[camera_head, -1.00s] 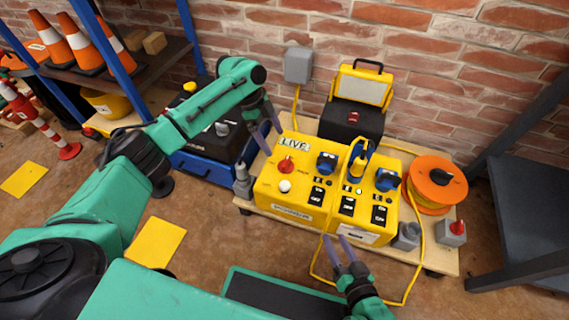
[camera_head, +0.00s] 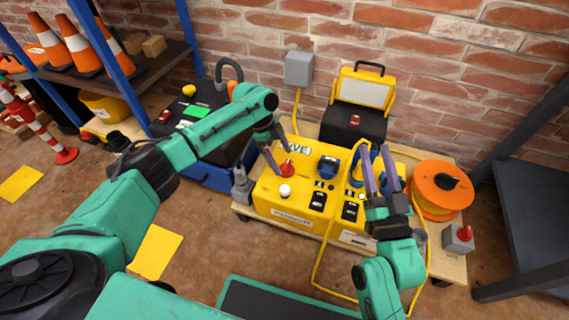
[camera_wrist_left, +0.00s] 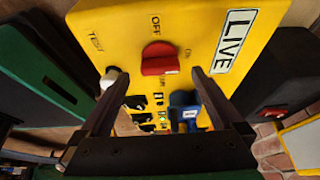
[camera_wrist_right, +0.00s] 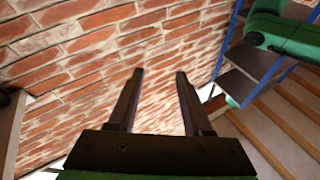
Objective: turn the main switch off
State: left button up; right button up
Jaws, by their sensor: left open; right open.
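The main switch is a red rotary knob (camera_head: 287,171) on the left part of the yellow box (camera_head: 268,200). In the left wrist view the red knob (camera_wrist_left: 160,58) lies sideways, one end toward the ON mark; OFF is printed above it. My left gripper (camera_head: 281,160) is open over the knob. In its wrist view the fingertips (camera_wrist_left: 155,74) stand on either side of the knob, with gaps; I cannot tell how far above it they are. My right gripper (camera_head: 375,152) is open and empty above the box's right part; its wrist view shows its open fingers (camera_wrist_right: 159,72) against brick.
A white button (camera_head: 285,190) sits just below the knob. Blue sockets (camera_head: 328,166) and a yellow cable are to the right. An orange cable reel (camera_head: 440,187), a black case with yellow lid (camera_head: 352,124) and a grey box with red lever (camera_head: 459,238) stand around the box.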

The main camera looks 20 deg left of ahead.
aim_at(286, 168)
pick_arm(q)
jog(key=b+x, duration=0.1)
jog(key=x, duration=0.1)
jog(key=shift+d+f, duration=0.2)
jog(key=shift+f, duration=0.15)
pick_arm(e)
notch_tip(286, 168, up, 13)
jog(key=d+n+t+y, duration=0.1)
jog(key=t+y, duration=0.1)
jog(key=t, duration=0.2)
jog(key=shift+s+d, duration=0.35)
pick_arm(q)
jog(key=shift+c, duration=0.3)
jog(key=c, duration=1.3)
pick_arm(e)
jog(key=shift+w+f, duration=0.1)
